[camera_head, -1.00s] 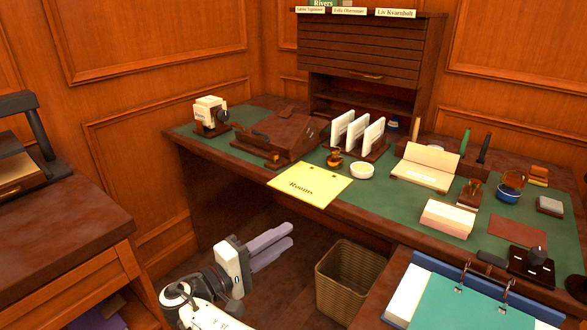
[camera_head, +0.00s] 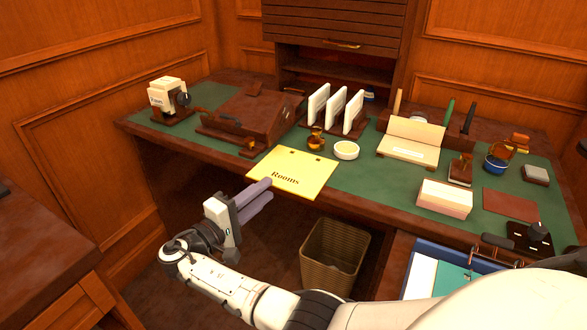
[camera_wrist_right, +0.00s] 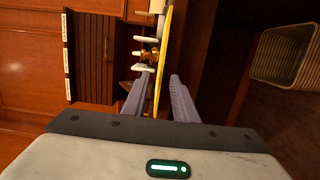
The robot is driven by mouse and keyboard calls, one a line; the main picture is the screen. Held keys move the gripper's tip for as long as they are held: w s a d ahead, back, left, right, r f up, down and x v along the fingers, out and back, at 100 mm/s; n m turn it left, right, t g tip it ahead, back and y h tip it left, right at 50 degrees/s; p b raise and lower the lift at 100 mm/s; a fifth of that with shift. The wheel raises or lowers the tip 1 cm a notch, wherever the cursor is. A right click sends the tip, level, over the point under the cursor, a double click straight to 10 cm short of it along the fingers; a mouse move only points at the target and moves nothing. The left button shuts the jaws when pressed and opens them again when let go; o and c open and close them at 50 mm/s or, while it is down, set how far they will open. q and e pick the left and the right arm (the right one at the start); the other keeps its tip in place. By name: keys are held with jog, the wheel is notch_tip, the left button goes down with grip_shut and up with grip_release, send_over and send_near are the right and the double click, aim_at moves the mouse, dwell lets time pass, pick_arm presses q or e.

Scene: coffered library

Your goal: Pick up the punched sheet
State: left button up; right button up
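The punched sheet (camera_head: 292,170) is yellow, marked "Rooms", with two small holes along its far edge. It lies flat at the desk's front edge and its near part sticks out past that edge. My right gripper (camera_head: 270,188) is at the sheet's front left side, with its two grey fingers apart. In the right wrist view the sheet (camera_wrist_right: 163,65) shows edge-on as a thin yellow strip between the open fingers (camera_wrist_right: 160,90). I see a gap on the right finger's side; contact on the left finger's side cannot be told. My left gripper is not in view.
The desk (camera_head: 225,172) has a green top. A brown sloped box (camera_head: 250,118), an amber item (camera_head: 316,140) and a white round dish (camera_head: 346,150) stand behind the sheet. A woven waste basket (camera_head: 333,258) stands on the floor below. Open floor lies left of it.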

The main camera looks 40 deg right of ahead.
jog(key=x, duration=0.3)
jog(key=shift+d, duration=0.2)
jog(key=shift+f, duration=0.1)
grip_shut()
